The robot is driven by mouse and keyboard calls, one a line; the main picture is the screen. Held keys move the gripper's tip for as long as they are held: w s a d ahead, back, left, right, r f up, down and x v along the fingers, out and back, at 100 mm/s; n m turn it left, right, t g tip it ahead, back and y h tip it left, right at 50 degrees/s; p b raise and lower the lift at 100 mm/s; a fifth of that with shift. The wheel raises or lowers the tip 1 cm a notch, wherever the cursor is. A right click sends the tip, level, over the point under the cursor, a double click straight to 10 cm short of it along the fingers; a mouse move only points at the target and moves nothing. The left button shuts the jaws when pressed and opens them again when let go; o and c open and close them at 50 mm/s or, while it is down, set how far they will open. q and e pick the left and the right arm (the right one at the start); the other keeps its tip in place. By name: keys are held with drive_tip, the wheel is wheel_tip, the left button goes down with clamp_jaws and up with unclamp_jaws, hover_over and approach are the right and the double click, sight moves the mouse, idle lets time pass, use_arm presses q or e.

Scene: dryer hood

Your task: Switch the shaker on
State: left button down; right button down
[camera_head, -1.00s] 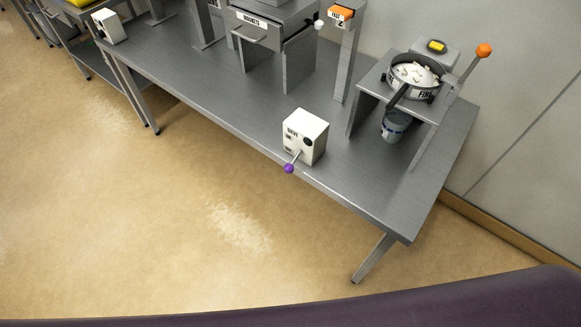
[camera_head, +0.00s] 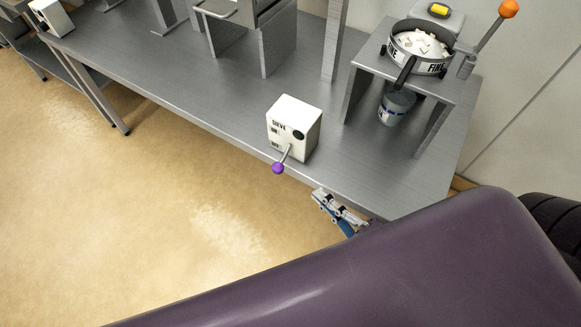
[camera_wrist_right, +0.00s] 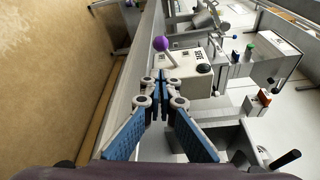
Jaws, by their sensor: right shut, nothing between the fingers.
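A white control box labelled SIEVE (camera_head: 293,128) stands near the front edge of the grey bench. Its lever ends in a purple knob (camera_head: 278,168), which sticks out over the edge and points down toward the front. In the right wrist view the knob (camera_wrist_right: 161,43) is ahead of the fingertips, with the box (camera_wrist_right: 192,70) behind it. The sieve pan (camera_head: 421,48) marked FINE holds pale pieces and sits on a stand at the right. My right gripper (camera_head: 322,195) is shut and empty, to the right of the knob and apart from it. My left gripper is out of view.
A bucket (camera_head: 397,106) sits under the sieve stand, and an orange-knobbed lever (camera_head: 509,9) rises beside the pan. The bench top (camera_head: 215,98) left of the box is clear.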

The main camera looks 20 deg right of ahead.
sight(295, 172)
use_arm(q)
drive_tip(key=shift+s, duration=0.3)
use_arm(e)
drive_tip(key=x, duration=0.8)
drive_tip(key=shift+w+a+p, duration=0.1)
drive_tip(key=shift+w+p, duration=0.15)
drive_tip(key=shift+p, duration=0.15)
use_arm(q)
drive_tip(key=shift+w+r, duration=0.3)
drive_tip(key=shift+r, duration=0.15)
use_arm(e)
drive_tip(key=shift+w+a+f, duration=0.1)
drive_tip(key=shift+w+a, duration=0.15)
drive_tip(key=shift+w, duration=0.45)
use_arm(q)
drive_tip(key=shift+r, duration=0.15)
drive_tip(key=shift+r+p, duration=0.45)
drive_tip(key=shift+p, duration=0.2)
use_arm(e)
drive_tip(key=shift+s+m, duration=0.1)
drive_tip(key=shift+m, duration=0.2)
